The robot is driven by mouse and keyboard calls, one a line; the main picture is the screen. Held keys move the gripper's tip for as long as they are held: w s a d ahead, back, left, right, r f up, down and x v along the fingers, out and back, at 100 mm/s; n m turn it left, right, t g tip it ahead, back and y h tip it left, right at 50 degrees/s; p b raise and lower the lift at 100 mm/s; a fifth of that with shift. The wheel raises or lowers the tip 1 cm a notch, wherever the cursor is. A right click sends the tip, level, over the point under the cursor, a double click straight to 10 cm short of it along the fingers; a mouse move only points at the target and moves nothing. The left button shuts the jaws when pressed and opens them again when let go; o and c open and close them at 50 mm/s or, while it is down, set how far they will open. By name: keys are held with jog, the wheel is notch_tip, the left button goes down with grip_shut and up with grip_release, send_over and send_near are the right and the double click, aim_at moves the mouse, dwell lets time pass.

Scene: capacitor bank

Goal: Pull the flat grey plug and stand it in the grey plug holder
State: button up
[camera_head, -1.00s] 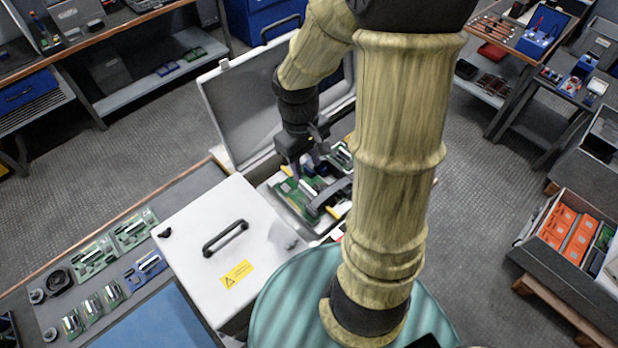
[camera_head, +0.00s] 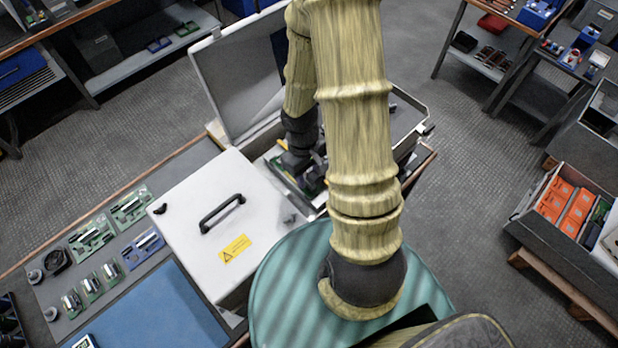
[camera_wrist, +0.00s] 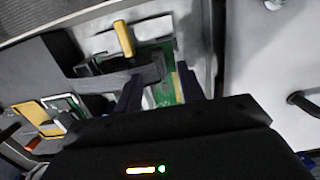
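My gripper (camera_head: 300,162) is down inside the open grey case (camera_head: 243,85), over its left part. In the wrist view my gripper (camera_wrist: 160,90) has its two dark fingers apart, with a green board (camera_wrist: 162,88) showing between them. A flat dark-grey band (camera_wrist: 120,80) runs from the left to a grey block (camera_wrist: 154,70) just past the fingertips; this may be the flat grey plug with its cable. I cannot tell whether the fingers touch it. I cannot pick out the grey plug holder with certainty; my arm hides much of the case in the head view.
A yellow handle-like piece (camera_wrist: 123,38) stands beyond the fingers. A white box lid with a black handle (camera_head: 222,212) lies beside the case. Several boards (camera_head: 92,236) lie on the bench at left. A crate with orange parts (camera_head: 570,222) stands at right.

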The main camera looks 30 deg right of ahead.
jog(key=shift+s+d+f, duration=0.1)
jog(key=shift+f, duration=0.95)
jog(key=shift+c, duration=0.2)
jog(key=c, duration=0.8)
grip_shut()
